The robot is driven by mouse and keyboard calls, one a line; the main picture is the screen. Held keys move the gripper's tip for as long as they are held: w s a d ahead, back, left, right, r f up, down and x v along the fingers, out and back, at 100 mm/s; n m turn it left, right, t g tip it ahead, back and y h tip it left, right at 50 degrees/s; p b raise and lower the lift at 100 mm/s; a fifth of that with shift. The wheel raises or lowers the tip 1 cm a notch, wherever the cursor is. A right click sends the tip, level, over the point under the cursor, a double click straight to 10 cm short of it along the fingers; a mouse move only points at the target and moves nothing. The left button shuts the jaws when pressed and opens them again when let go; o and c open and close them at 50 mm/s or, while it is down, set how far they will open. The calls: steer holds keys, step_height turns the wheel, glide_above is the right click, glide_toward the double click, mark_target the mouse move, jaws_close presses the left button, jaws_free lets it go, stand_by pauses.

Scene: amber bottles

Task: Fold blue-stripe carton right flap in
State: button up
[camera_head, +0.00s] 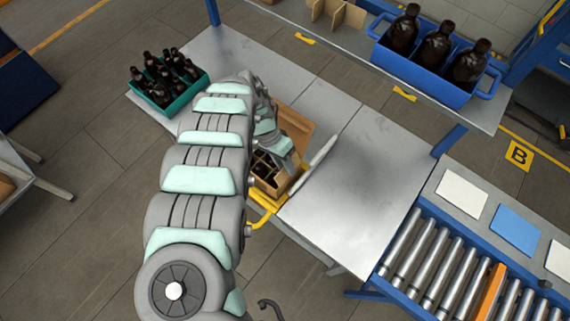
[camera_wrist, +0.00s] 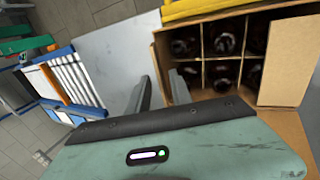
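The open tan carton (camera_head: 268,186) stands on the grey table, partly hidden by my arm. Its divider cells hold dark bottles, also seen in the wrist view, where the carton wall (camera_wrist: 162,72) runs beside my gripper. One tan flap (camera_wrist: 286,62) covers part of the cells there, and another tan panel (camera_wrist: 290,128) lies below it. In the head view a tan flap (camera_head: 295,124) shows at the carton's back. I cannot make out a blue stripe. My gripper (camera_wrist: 162,88) is open at the carton's edge, its fingers apart; nothing is clearly held between them.
Clear tabletop (camera_head: 355,195) lies to the right, before a roller conveyor (camera_head: 430,255). A green crate (camera_head: 165,103) and a blue crate (camera_head: 425,75) hold bottles.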

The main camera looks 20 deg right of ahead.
steer(key=shift+f, duration=0.2)
jaws_close()
stand_by(1.4)
